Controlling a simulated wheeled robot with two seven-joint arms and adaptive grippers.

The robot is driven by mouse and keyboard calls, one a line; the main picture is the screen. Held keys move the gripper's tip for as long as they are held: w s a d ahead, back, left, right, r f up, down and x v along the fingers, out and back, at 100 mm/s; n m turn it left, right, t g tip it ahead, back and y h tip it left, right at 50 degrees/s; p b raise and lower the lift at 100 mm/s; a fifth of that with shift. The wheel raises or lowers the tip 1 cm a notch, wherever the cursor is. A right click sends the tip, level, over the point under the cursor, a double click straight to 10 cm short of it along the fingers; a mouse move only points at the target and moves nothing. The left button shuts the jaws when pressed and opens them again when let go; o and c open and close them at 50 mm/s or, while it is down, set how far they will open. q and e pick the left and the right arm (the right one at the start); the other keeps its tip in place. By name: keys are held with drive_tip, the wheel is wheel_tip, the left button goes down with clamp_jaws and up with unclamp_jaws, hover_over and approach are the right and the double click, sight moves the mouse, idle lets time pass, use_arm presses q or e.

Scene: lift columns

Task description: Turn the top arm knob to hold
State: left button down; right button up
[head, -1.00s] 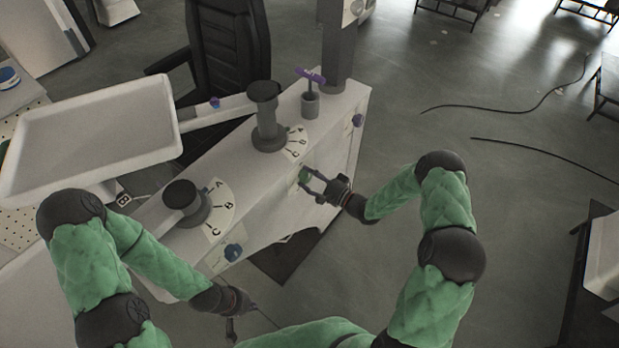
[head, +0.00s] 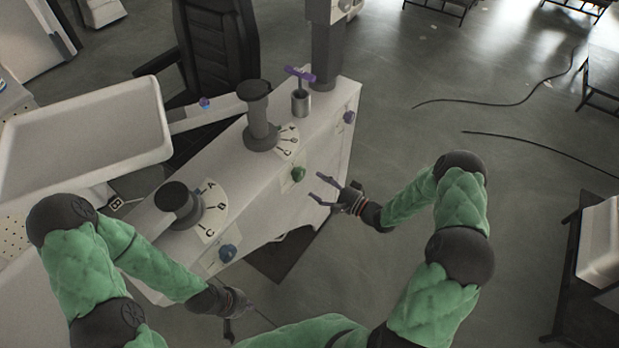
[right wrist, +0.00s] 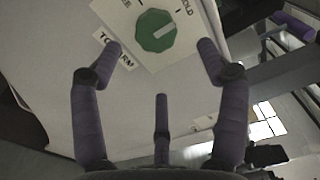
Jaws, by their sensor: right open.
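The green top arm knob (head: 298,174) sits on the side face of the white column housing (head: 340,100). In the right wrist view, the green knob (right wrist: 156,31) is on a white plate with a "TOP ARM" label; its white line points up and right, toward the HOLD side. The exact match with the HOLD mark is hard to tell. My right gripper (head: 318,188) is open and empty, apart from the knob, which also shows beyond its fingertips in the right wrist view (right wrist: 160,48). My left gripper (head: 232,308) hangs low, away from the knobs; its fingers are unclear.
A blue knob (head: 228,253) is lower on the same face, and a purple knob (head: 348,117) is further back. Dark posts with A-B-C dials (head: 214,211) and a purple T-handle (head: 300,74) stand on top. A white tray (head: 85,135) is at left.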

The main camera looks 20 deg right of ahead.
drive_tip(key=shift+v, duration=2.35)
drive_tip(key=shift+w, duration=0.1)
drive_tip(key=s+a+f+n+g+h, duration=0.3)
drive_tip(key=a+f+g+h, duration=0.2)
drive_tip(key=a+f, duration=0.5)
drive_tip(key=s+a+f+n+g, duration=0.1)
drive_tip(key=s+g, duration=0.2)
drive_tip(key=s, duration=0.3)
drive_tip(key=s+a+f+n+g+h, duration=0.1)
drive_tip(key=s+a+f+n+g, duration=0.1)
drive_tip(key=s, duration=0.5)
drive_tip(key=s+a+f+n+g+h, duration=0.1)
drive_tip(key=s+a+n+g, duration=0.1)
drive_tip(key=s, duration=0.5)
drive_tip(key=shift+f+g, duration=0.25)
drive_tip(key=shift+g, duration=0.65)
drive_tip(key=shift+w+a, duration=0.1)
